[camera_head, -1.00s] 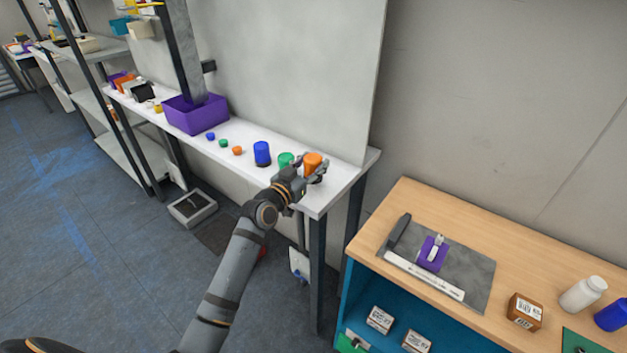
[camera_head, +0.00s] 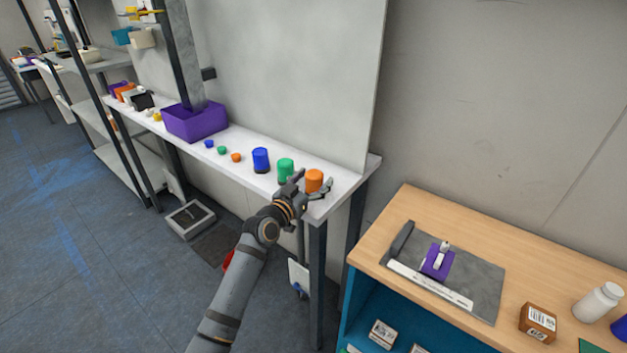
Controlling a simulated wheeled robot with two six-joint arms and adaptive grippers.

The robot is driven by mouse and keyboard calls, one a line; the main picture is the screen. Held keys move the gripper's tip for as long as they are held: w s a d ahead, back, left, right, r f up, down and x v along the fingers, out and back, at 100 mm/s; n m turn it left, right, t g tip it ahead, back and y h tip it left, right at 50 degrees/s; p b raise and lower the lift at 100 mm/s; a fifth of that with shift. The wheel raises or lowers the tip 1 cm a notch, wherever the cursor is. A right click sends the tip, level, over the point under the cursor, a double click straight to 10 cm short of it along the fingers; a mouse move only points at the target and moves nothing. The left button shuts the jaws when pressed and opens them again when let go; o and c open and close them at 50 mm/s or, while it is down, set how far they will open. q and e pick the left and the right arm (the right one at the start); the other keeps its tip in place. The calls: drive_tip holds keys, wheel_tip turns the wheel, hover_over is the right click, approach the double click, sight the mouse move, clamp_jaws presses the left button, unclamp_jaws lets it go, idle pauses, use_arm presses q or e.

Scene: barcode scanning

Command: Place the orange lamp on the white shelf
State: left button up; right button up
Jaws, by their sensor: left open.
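The orange lamp (camera_head: 314,179) stands upright on the white shelf (camera_head: 348,182) near its right end. It is in a row with a green lamp (camera_head: 286,168) and a blue lamp (camera_head: 261,158) to its left. My left gripper (camera_head: 312,187) is open at the orange lamp, with one finger to its left and the other to its right. The lamp's base is partly hidden by the gripper. My right gripper is out of the picture.
A purple bin (camera_head: 195,122) and small blue, green and orange caps sit further left on the shelf. A wooden bench (camera_head: 440,217) at the right holds a grey mat, a brown box (camera_head: 537,321) and a white bottle (camera_head: 598,302). A tall panel stands behind the shelf.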

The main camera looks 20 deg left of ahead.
use_arm(q)
drive_tip(key=shift+s+r, duration=0.1)
drive_tip(key=shift+r, duration=0.1)
drive_tip(key=p+v, duration=0.1)
drive_tip(key=v, duration=1.1)
drive_tip(key=shift+p, duration=0.35)
drive_tip(key=shift+f, duration=0.15)
